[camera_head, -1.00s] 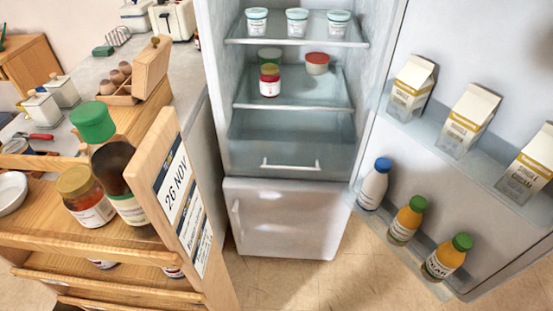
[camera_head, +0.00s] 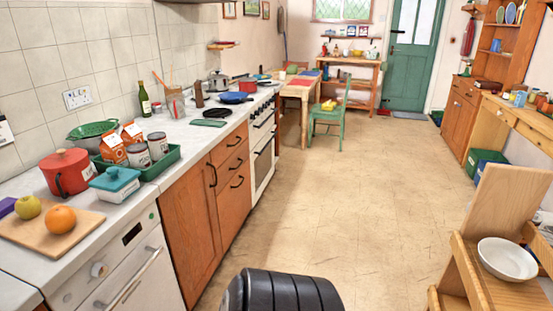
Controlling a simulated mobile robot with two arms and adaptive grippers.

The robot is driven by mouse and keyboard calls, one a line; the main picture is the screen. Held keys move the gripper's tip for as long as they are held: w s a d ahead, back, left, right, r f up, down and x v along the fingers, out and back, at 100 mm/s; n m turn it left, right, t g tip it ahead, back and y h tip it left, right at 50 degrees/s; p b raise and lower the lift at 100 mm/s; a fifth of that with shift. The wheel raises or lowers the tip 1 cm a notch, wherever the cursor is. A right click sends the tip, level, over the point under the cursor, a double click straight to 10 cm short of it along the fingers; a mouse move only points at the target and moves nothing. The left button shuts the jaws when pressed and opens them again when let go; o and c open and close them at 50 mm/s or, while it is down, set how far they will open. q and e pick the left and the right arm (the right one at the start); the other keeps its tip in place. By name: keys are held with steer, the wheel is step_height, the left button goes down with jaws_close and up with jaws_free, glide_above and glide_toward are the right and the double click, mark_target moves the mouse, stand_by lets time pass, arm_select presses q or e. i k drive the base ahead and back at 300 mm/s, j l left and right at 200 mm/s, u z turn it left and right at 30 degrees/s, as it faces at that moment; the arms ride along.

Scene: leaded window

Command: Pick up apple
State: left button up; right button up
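A yellow-green apple (camera_head: 27,207) sits at the left edge of the head view, on a wooden cutting board (camera_head: 50,234) on the white counter. An orange (camera_head: 60,219) lies just right of it on the same board. A purple item (camera_head: 7,206) is partly cut off by the frame edge, left of the apple. Neither of my grippers shows in the view.
A red pot (camera_head: 68,174), a teal-lidded dish (camera_head: 114,181) and a green tray (camera_head: 165,167) with cartons and tins stand behind the board. The floor (camera_head: 345,180) is open down the middle.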

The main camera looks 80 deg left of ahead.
mark_target(28, 207)
steer(key=l+u, duration=0.2)
steer(key=u, duration=4.1)
steer(key=i+j+z, duration=0.15)
steer(key=z, duration=0.25)
steer(key=i+j+z, duration=0.1)
steer(key=z, duration=0.3)
steer(key=i+j+z, duration=0.1)
steer(key=j+z, duration=0.2)
steer(key=z, duration=0.15)
